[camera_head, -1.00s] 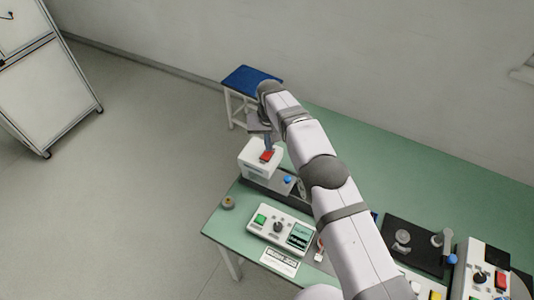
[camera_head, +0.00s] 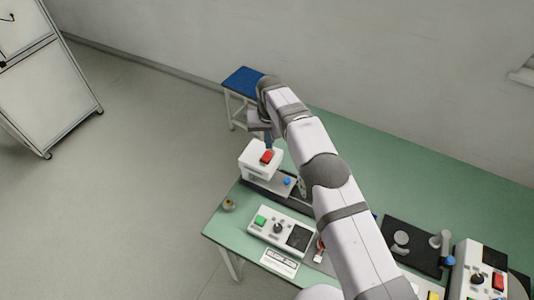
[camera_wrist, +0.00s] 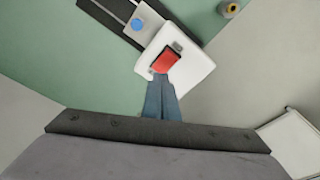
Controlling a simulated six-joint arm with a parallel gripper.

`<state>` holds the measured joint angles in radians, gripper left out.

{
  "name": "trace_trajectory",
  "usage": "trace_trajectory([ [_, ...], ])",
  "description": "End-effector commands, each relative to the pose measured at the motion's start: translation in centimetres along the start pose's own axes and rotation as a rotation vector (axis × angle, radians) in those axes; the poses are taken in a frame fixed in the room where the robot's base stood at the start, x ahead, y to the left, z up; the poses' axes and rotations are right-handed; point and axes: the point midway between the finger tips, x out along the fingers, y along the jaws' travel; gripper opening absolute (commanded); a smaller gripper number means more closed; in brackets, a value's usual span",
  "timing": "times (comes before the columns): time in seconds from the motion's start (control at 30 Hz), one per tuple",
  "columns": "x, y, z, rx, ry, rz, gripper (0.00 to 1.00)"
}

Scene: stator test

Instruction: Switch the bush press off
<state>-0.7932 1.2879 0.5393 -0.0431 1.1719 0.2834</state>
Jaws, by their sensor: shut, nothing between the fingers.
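The white machine head (camera_head: 256,158), which I take to be the bush press, stands at the left end of the green bench. A red rocker switch (camera_head: 266,157) is on its top; both the head (camera_wrist: 195,68) and the switch (camera_wrist: 166,61) show in the wrist view. My gripper (camera_head: 268,147) is shut and empty, pointing down at the switch. In the wrist view its blue-grey fingertips (camera_wrist: 160,77) are together at the switch's near edge. I cannot tell whether they touch it. A blue knob (camera_head: 287,181) is beside the head.
A control box (camera_head: 267,225) with a green button and a dark screen (camera_head: 298,237) lies in front of the press. A small ring part (camera_head: 229,205) is at the bench's left edge. A blue-topped stool (camera_head: 242,80) stands behind. Other devices fill the bench's right.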

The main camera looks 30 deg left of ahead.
Motion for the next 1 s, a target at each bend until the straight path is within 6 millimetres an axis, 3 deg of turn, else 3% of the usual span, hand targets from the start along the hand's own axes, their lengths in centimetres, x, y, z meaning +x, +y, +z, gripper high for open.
trace_trajectory([
  [0.5,-3.9,0.0,-0.6,0.0,0.002,-0.001,0.0],
  [1.0,-4.1,0.0,-0.7,0.0,0.002,0.0,0.0],
])
